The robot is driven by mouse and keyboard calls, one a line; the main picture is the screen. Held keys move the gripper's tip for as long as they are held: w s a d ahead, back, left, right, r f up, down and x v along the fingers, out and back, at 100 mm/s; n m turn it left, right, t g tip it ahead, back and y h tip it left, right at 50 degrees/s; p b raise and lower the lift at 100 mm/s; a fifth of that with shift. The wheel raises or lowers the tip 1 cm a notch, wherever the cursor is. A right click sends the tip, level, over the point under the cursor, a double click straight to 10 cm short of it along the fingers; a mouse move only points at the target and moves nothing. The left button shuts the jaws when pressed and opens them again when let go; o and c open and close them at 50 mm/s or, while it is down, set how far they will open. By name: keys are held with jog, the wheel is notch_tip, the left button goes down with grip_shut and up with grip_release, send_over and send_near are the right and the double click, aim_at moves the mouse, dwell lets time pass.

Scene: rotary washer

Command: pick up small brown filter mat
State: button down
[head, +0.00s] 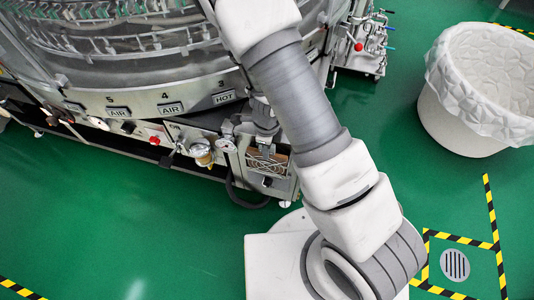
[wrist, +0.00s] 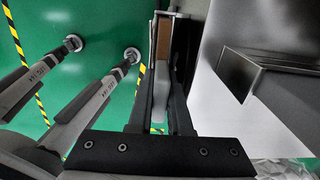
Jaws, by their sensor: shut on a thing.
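In the wrist view the small brown filter mat (wrist: 163,42) shows as a narrow brown strip between the dark fingers of my gripper (wrist: 166,45). The fingers are shut on it, and a pale grey strip shows below the brown part. Most of the mat is hidden by the fingers. In the head view my arm reaches up over the machine and out of the top of the picture, so neither my gripper nor the held mat shows there.
The round washer (head: 170,95) fills the upper left of the head view. An open metal box (head: 268,165) with a brownish inside sits at its lower front. A lined white bin (head: 465,125) stands at right. Green floor is clear at lower left. A grey metal piece (wrist: 250,75) is beside my gripper.

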notch_tip(320, 180, up, 30)
jog(key=p, duration=2.2)
jog(key=shift+r+p, duration=0.2)
jog(key=shift+p, duration=0.15)
dwell(0.4)
jog(key=w+d+r+n, duration=0.3)
jog(key=d+n, duration=0.2)
jog(key=n, duration=0.6)
jog(key=w+d+r+n, duration=0.3)
jog(key=d+r+n, duration=0.1)
jog(key=n, duration=0.7)
jog(key=shift+w+d+r, duration=0.15)
jog(key=shift+w+d, duration=0.15)
jog(key=shift+d, duration=0.65)
